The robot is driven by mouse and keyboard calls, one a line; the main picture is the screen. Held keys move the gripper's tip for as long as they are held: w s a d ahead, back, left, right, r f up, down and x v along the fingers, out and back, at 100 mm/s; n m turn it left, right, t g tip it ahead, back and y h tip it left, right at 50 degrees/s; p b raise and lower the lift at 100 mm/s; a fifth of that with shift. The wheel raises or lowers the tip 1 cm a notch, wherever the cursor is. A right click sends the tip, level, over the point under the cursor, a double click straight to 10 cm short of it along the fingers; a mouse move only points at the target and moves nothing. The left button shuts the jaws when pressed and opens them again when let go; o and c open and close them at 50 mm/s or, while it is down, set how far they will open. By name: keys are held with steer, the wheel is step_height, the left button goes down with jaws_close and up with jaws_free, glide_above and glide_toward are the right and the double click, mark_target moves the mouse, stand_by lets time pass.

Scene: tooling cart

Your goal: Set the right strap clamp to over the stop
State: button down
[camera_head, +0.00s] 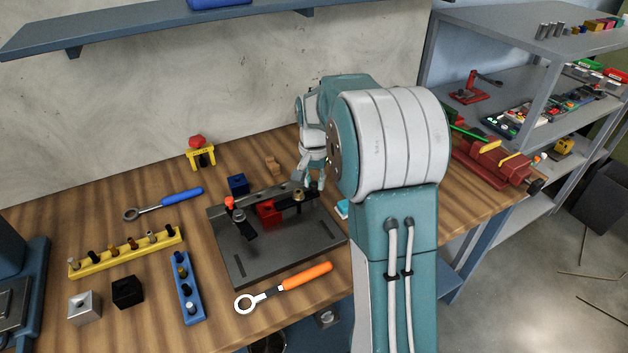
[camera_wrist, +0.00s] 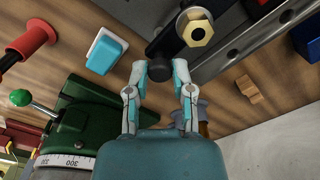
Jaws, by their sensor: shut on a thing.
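The right strap clamp (camera_head: 286,201) is a dark bar on the grey fixture plate (camera_head: 285,248), with a brass nut on top. In the head view the bar reaches left toward a red block (camera_head: 267,212). In the wrist view the dark rounded end of the clamp (camera_wrist: 163,47) lies between my fingertips, beside the brass nut (camera_wrist: 196,33). My gripper (camera_wrist: 169,72) is shut on that end; it also shows in the head view (camera_head: 313,187), partly behind my arm. I cannot tell which part is the stop. The left strap clamp (camera_head: 243,225) has an orange-red knob.
An orange-handled wrench (camera_head: 300,281) lies before the plate, a blue-handled one (camera_head: 176,201) to its left. A blue-and-white block (camera_wrist: 105,50) and a green vise-like device (camera_wrist: 85,115) are near my gripper. A wooden piece (camera_wrist: 248,88) lies behind the plate.

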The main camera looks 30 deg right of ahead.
steer(key=shift+s+f, duration=0.1)
steer(key=shift+f, duration=0.05)
steer(key=shift+c, duration=2.4)
jaws_free()
steer(key=shift+r, duration=0.2)
step_height(320, 180, up, 12)
steer(key=shift+f, duration=0.15)
